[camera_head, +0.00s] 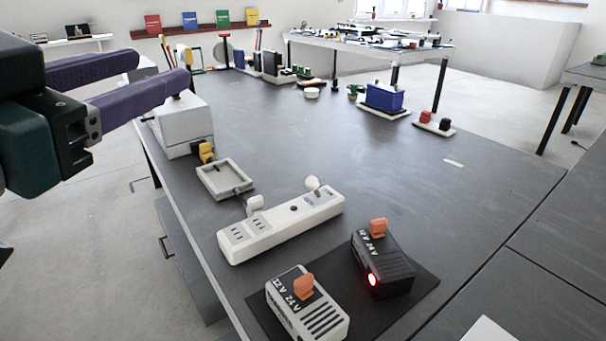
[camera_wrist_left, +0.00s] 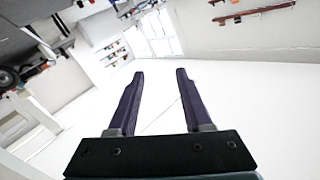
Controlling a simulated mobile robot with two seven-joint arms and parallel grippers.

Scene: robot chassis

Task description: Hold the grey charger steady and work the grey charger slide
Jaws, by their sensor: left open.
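The grey charger (camera_head: 307,307) stands on a dark mat (camera_head: 424,284) at the near edge of the table in the head view. Its orange slide (camera_head: 304,287) sticks up from its labelled top. My left gripper (camera_head: 183,77) is at the upper left, well away from the charger, above the far left part of the table. It is open, and in the left wrist view its two purple fingers (camera_wrist_left: 159,75) are apart with nothing between them. My right gripper is in neither view.
A black charger (camera_head: 384,263) with an orange slide and a lit red lamp stands right of the grey one. A white power strip (camera_head: 280,224) lies behind them. A grey tray (camera_head: 225,180) and white box (camera_head: 182,125) stand along the left edge. The table's middle is clear.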

